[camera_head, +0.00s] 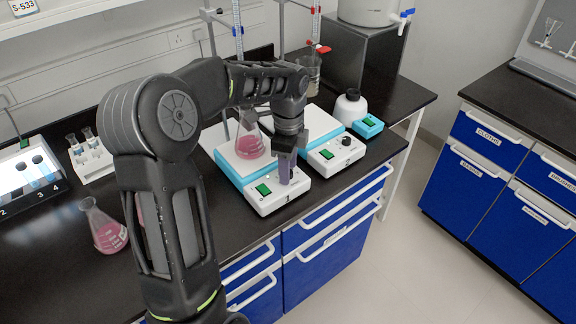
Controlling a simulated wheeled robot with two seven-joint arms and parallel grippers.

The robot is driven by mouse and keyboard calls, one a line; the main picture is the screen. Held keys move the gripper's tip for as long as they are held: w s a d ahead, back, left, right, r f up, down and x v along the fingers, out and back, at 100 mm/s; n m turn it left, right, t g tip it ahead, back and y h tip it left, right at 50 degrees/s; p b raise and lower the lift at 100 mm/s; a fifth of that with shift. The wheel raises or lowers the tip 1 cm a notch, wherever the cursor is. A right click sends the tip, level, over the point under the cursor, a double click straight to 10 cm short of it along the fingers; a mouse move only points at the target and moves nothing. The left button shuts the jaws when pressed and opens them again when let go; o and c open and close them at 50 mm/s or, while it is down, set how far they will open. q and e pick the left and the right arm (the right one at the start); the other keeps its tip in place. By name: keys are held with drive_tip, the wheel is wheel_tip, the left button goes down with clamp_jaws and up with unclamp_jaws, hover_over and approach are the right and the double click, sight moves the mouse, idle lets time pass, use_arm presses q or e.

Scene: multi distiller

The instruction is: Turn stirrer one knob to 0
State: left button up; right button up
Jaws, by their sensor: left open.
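Stirrer one (264,203) stands near the front edge of the black bench. It is white and turquoise, with a green switch (263,189) and a mark that looks like "1" on its sloped front panel. A flask with pink liquid (249,142) stands on its plate. My left gripper (286,178) points down at the right part of this panel. Its fingers are at the place where the knob would sit, so the knob and its setting are hidden. I cannot tell whether the fingers touch it. My right gripper is out of view.
A second stirrer (325,168) with a black knob (346,141) stands close on the right, beside a small turquoise box (367,126) and a white bottle (350,107). Another pink flask (104,228) and a tube rack (91,158) stand on the left. Metal stands rise behind.

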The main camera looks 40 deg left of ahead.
use_arm(q)
drive_tip(key=shift+f, duration=0.1)
drive_tip(key=shift+c, duration=0.6)
clamp_jaws()
